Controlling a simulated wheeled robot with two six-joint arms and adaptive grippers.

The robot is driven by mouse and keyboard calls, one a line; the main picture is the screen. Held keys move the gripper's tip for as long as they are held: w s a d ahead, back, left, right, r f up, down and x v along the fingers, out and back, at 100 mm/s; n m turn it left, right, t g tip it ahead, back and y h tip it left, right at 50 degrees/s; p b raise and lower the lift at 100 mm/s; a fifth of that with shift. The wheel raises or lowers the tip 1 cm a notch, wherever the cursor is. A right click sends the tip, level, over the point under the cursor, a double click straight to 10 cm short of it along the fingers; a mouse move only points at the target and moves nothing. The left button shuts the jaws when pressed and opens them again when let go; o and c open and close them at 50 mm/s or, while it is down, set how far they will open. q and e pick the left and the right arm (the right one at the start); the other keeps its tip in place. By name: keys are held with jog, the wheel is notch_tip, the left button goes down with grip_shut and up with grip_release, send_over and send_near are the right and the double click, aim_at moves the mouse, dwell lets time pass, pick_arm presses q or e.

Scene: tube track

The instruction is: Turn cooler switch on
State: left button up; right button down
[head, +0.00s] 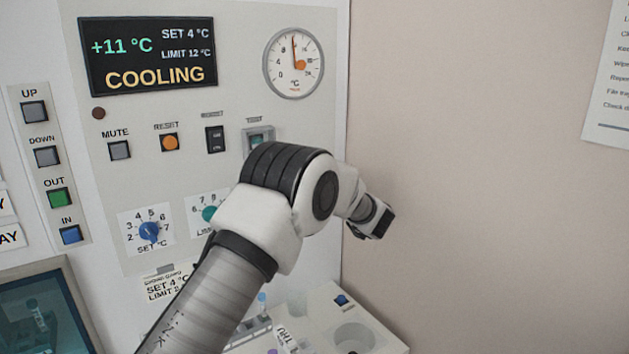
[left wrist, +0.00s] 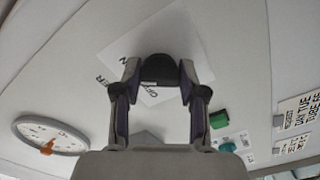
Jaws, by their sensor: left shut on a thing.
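In the left wrist view a black rounded switch knob (left wrist: 158,71) stands on a white label card (left wrist: 122,50). Parts of its lettering show, including what reads as OFF; the rest is covered. My left gripper (left wrist: 159,76) has one finger on each side of the knob and is shut on it. In the head view my left arm comes in from the bottom left and bends to the right, past the panel's right edge. The fingers and the knob cannot be made out there. My right gripper is in neither view.
The control panel (head: 240,95) has a display (head: 148,55) reading +11 °C and COOLING, a round gauge (head: 293,62), a blue dial (head: 150,232), and an orange reset button (head: 169,142). My arm partly covers a teal dial (head: 209,214). A tray with a round well (head: 355,338) is below.

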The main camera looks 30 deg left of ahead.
pick_arm(q)
jog(key=shift+f+m, duration=0.1)
jog(key=shift+m, duration=0.5)
jog(key=o, duration=1.1)
jog(key=shift+o, duration=0.2)
jog(key=v, duration=1.2)
